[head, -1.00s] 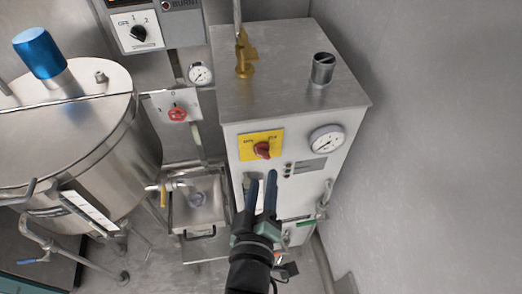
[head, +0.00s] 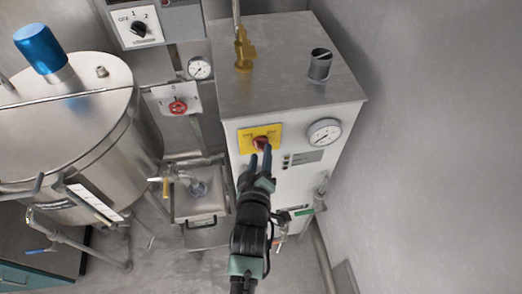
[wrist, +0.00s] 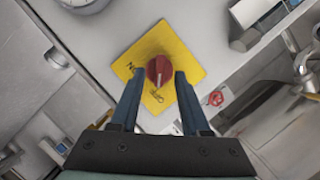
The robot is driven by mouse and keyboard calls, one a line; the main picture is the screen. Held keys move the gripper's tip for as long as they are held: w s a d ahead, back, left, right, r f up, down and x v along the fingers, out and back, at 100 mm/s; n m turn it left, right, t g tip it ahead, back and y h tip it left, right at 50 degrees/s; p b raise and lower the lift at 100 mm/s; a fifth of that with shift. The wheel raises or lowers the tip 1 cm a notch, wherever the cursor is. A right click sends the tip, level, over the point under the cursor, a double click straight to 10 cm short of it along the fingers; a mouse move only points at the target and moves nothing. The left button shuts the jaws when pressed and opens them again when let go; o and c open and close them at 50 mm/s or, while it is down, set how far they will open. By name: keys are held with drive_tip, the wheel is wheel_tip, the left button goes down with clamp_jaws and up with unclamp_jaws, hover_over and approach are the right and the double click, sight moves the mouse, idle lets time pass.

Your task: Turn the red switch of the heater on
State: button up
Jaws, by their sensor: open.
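The heater (head: 232,104) is a white and grey metal cabinet right of centre in the head view. Its red switch (head: 261,142) is a round knob on a yellow plate (head: 245,139) on the front face. In the wrist view the red switch (wrist: 159,70) shows clearly on the yellow plate (wrist: 160,47), beyond my fingertips. My gripper (head: 260,157) is open, with its two dark fingers pointing at the switch. In the wrist view my gripper (wrist: 154,82) has one fingertip on each side of the knob's lower part. I cannot tell whether they touch it.
A pressure gauge (head: 324,132) sits right of the switch on the heater front. A steel tank (head: 80,140) with a blue cap stands at the left. A red valve wheel (head: 178,107) is on the back wall. A bare wall (head: 430,150) closes the right side.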

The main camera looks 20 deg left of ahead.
drive_tip(key=shift+w+a+f, duration=0.2)
drive_tip(key=shift+w, duration=0.4)
drive_tip(key=shift+c, duration=0.2)
clamp_jaws()
